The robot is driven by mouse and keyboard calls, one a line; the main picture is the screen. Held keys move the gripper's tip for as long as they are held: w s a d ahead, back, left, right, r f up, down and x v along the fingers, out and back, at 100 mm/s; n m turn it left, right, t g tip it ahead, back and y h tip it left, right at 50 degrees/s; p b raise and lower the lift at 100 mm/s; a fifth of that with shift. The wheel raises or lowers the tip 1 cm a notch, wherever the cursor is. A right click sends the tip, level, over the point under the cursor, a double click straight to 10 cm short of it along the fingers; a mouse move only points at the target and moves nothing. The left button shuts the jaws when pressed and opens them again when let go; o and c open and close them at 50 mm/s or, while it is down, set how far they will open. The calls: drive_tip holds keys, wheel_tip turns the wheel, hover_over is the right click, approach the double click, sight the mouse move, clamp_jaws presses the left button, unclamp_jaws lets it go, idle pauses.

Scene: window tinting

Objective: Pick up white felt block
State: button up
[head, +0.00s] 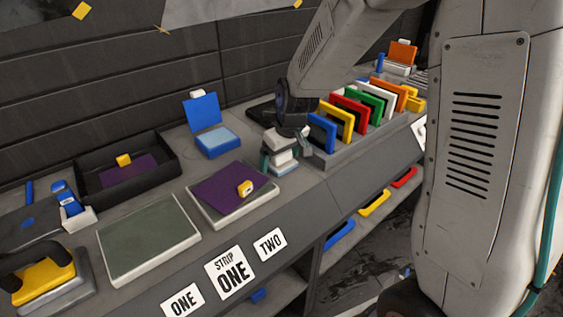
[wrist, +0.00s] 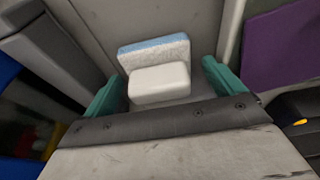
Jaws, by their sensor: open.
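The white felt block (wrist: 158,84) is in the middle of the wrist view, with a white pad edged in light blue (wrist: 153,50) directly at its far side. In the head view the block (head: 281,156) shows partly under my gripper, with the light blue layer (head: 284,168) below it, on the bench. My gripper (wrist: 163,80) is open, its teal fingers on either side of the block with gaps to both. In the head view my gripper (head: 280,159) is low over the bench, and its body hides part of the block.
A grey rack (head: 353,143) with several coloured frames stands close on the right. A blue open case (head: 206,112) stands behind. The bench's front edge is near.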

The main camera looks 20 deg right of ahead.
drive_tip(key=c, duration=1.2)
wheel_tip(320, 180, up, 10)
drive_tip(key=shift+r, duration=0.1)
